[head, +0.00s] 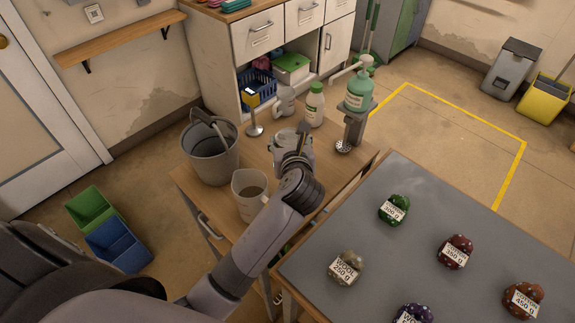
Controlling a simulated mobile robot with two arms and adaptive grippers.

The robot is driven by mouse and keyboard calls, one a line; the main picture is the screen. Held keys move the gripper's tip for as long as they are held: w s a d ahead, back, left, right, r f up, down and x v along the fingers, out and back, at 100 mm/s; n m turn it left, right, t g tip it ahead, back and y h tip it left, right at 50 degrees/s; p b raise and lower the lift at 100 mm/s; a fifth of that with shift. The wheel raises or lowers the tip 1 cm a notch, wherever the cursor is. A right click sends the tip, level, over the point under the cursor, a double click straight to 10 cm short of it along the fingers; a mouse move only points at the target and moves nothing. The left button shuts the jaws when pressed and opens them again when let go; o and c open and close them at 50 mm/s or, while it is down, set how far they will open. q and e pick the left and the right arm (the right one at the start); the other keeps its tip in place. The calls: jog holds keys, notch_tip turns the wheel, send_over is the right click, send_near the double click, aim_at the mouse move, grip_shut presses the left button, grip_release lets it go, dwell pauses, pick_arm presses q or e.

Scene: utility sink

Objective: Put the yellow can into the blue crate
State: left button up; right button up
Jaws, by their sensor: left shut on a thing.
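My left gripper (291,143) is over the wooden table, behind the white jug, with my arm reaching in from the lower left. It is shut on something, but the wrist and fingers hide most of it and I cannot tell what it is. I see no clear yellow can. The blue crate (118,245) is on the floor at the left, open and apparently empty, beside a green crate (92,208). My right gripper is not in view.
A grey bucket (210,158), white jug (249,205), white bottle (314,104) and green pump bottle (357,90) crowd the wooden table (194,190). A blue basket (262,84) sits in the cabinet.

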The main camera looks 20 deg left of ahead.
pick_arm(q)
notch_tip(320, 180, down, 4)
jog(key=shift+r, duration=0.15)
jog(key=shift+f, duration=0.55)
notch_tip(320, 180, down, 3)
jog(key=shift+f+b, duration=0.2)
jog(key=shift+b, duration=0.25)
jog(key=shift+f, duration=0.35)
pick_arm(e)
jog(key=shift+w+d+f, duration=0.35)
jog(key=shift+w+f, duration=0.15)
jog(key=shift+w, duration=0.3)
pick_arm(q)
jog(key=shift+f, duration=0.1)
jog(key=o, duration=0.9)
